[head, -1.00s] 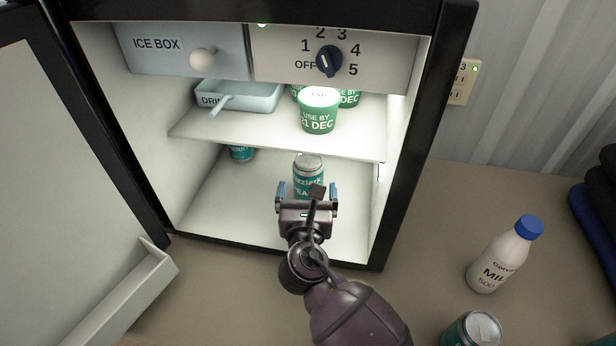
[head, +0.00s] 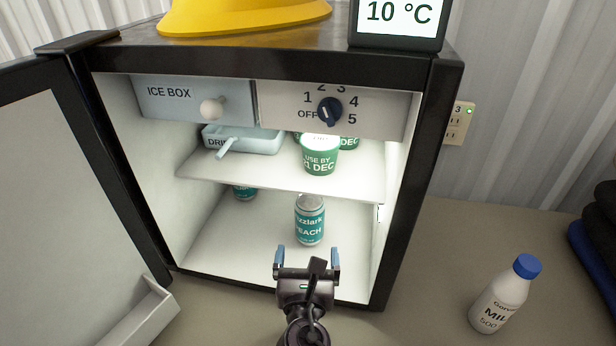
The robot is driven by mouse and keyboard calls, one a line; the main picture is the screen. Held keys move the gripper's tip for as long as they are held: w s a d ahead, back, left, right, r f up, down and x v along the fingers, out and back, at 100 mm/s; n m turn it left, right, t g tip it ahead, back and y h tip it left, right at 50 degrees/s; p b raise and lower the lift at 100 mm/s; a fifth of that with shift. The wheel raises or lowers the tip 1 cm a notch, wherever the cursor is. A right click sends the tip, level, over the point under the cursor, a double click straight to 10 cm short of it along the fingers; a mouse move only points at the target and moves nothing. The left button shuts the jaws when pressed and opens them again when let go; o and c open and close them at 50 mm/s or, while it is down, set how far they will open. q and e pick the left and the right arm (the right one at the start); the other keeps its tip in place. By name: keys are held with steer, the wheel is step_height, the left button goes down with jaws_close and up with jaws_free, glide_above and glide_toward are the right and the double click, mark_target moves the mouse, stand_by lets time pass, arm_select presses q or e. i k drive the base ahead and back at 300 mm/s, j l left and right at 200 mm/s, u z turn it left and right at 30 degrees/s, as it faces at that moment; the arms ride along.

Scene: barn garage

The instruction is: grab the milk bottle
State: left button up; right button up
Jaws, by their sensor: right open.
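The milk bottle (head: 503,300), white with a blue cap, stands upright on the counter to the right of the open fridge. My right gripper (head: 308,258) is open and empty at the front of the fridge's lower compartment. It points at a teal can (head: 310,222) labelled PEACH that stands upright just beyond its fingertips. The gripper is well to the left of the milk bottle. My left gripper is not in view.
The fridge door (head: 70,190) is swung open at left. The shelf (head: 250,181) holds green cups (head: 319,158) and a blue drip tray (head: 243,141). Another can (head: 243,193) stands further back at lower left. Dark blue folded cloth (head: 597,245) lies at far right. Counter around the bottle is clear.

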mark_target(507, 291)
steer(key=k, duration=1)
